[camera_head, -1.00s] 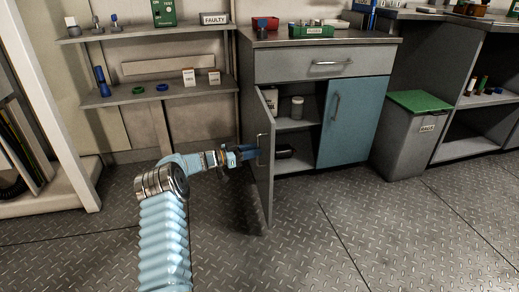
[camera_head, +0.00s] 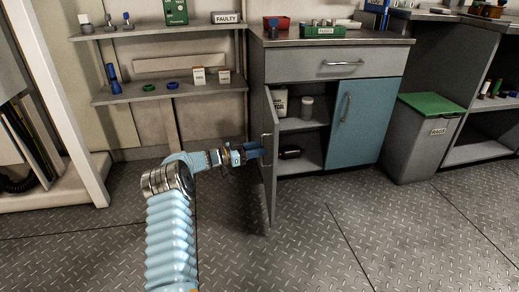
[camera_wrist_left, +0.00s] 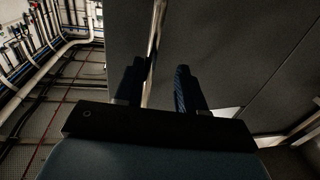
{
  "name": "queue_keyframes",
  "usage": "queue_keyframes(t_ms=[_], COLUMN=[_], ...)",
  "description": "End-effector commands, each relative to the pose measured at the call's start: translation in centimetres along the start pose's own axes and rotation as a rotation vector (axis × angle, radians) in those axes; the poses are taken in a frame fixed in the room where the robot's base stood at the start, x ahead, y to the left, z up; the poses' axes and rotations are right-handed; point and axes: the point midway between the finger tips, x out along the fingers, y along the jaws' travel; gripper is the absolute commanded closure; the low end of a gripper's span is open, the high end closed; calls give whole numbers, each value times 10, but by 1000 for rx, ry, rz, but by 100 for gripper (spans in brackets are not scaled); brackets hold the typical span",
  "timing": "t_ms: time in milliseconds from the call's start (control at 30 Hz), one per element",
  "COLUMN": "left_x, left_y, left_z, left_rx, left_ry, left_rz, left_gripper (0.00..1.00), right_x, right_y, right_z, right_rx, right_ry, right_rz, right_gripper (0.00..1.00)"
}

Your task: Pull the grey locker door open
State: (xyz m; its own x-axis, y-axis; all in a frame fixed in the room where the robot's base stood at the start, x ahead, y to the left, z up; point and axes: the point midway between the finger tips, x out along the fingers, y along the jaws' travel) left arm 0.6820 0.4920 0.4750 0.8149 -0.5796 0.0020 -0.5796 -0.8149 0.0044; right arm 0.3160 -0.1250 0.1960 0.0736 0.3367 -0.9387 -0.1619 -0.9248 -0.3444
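The grey locker door (camera_head: 271,185) stands swung out from the left side of the cabinet, with the inside shelves in view. Its upright metal handle (camera_head: 267,150) is on the face towards my left arm. My left gripper (camera_head: 257,150) is at the handle. In the left wrist view, its two dark fingers (camera_wrist_left: 158,88) are apart, with a bright upright strip (camera_wrist_left: 153,50), seemingly the handle, between them. A gap shows beside the right finger, so I see no firm grip. My right gripper is not in view.
A blue door (camera_head: 353,122) is shut on the cabinet's right half, under a drawer (camera_head: 335,66). A bin with a green lid (camera_head: 432,104) stands to the right. Wall shelves (camera_head: 180,93) are behind my arm. The floor in front (camera_head: 330,240) is clear.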

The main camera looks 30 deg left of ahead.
Motion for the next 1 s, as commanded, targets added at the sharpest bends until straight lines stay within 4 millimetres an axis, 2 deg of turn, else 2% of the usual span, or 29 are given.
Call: queue_keyframes(t_ms=[300,500,700,1000], left_x=[-77,-112,-124,-124], left_y=[-1,-1,0,0], left_z=[0,0,0,0], left_rx=[1,2,2,1], left_ry=[-4,-3,-2,-2], left_rz=[-2,0,1,2], left_gripper=[62,62,62,62], right_x=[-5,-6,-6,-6], right_y=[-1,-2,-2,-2], right_z=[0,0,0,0], right_rx=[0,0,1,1], right_ry=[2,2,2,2], right_rz=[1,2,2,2], right_gripper=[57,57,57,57])
